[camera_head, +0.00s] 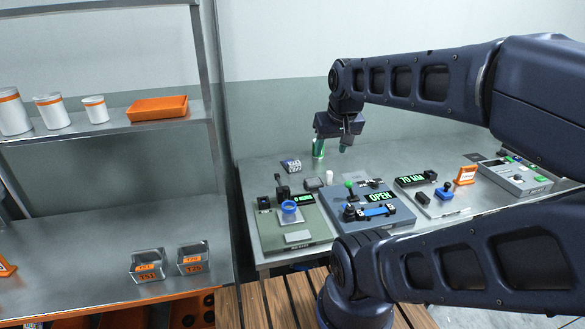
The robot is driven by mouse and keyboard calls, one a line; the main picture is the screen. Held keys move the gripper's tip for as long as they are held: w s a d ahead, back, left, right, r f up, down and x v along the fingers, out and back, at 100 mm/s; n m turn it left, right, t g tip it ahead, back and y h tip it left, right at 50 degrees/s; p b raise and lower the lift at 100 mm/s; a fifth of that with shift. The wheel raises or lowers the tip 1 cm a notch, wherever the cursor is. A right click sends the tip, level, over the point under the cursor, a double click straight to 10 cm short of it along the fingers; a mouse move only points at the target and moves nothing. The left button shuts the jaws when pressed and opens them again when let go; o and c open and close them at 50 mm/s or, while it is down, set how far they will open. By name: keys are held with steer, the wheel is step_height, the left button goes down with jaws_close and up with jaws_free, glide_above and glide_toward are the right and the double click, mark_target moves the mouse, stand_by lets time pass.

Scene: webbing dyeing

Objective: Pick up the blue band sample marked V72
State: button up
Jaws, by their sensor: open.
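My gripper (333,146) points down over the back of the right-hand bench, apart from the devices in front. Its jaws are open, and I see nothing held between them. A blue band-like piece (378,211) lies across the front of the dark blue device with the "OPEN" display. A small dark block with a pale label (291,166) stands at the back left of the bench. I cannot read a V72 mark on any of these.
A green cylinder (319,148) stands beside or behind my gripper. A device with a "70 MM" display (412,180) and an orange stand (466,175) are further right. Two clear bins with orange labels (148,266) (193,257) stand on the left bench. The shelf holds white cans (52,111) and an orange tray (157,108).

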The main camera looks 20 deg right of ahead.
steer(key=n+g+h, duration=0.4)
steer(key=n, duration=1.5)
glide_above(294, 163)
steer(key=a, duration=0.4)
step_height(294, 163, down, 23)
steer(key=shift+h, duration=0.3)
steer(key=x, duration=0.5)
steer(key=shift+w+d+r, duration=0.1)
steer(key=shift+w, duration=0.1)
steer(key=shift+s+x, duration=0.2)
steer(key=shift+x, duration=1.15)
steer(key=shift+s+x, duration=0.15)
steer(key=shift+x, duration=1.2)
steer(key=c, duration=1.1)
steer(key=shift+c, duration=0.2)
